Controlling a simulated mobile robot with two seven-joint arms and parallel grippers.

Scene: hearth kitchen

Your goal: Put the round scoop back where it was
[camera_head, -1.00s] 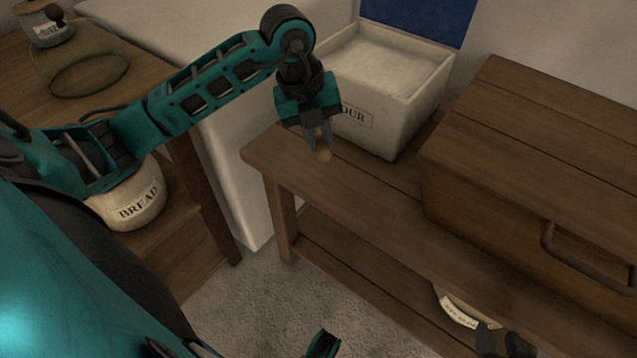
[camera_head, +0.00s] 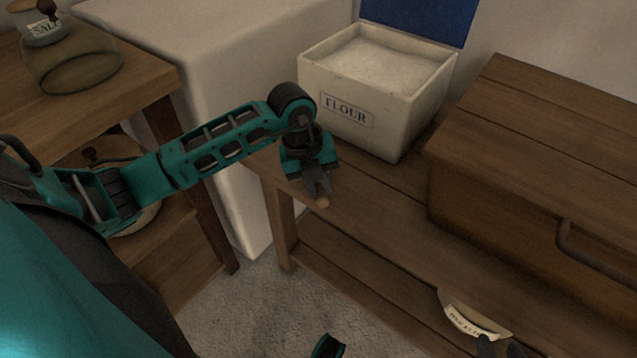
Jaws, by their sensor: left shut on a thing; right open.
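My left gripper (camera_head: 318,192) is shut on a small, round tan thing (camera_head: 323,203), of which only the end shows below the fingertips. I cannot tell for sure that this is the round scoop. The gripper hangs, pointing down, over the left end of the wooden bench (camera_head: 370,215). I cannot tell whether the held thing touches the bench top. Behind it stands a cream flour box (camera_head: 385,108), open and filled with white flour.
A brown wooden box (camera_head: 510,170) with a handle takes the bench's right part. A labelled cream container (camera_head: 475,318) is on the lower shelf, with a dark shape before it. At left, a salt jar (camera_head: 75,72) stands on another table. The bench front is clear.

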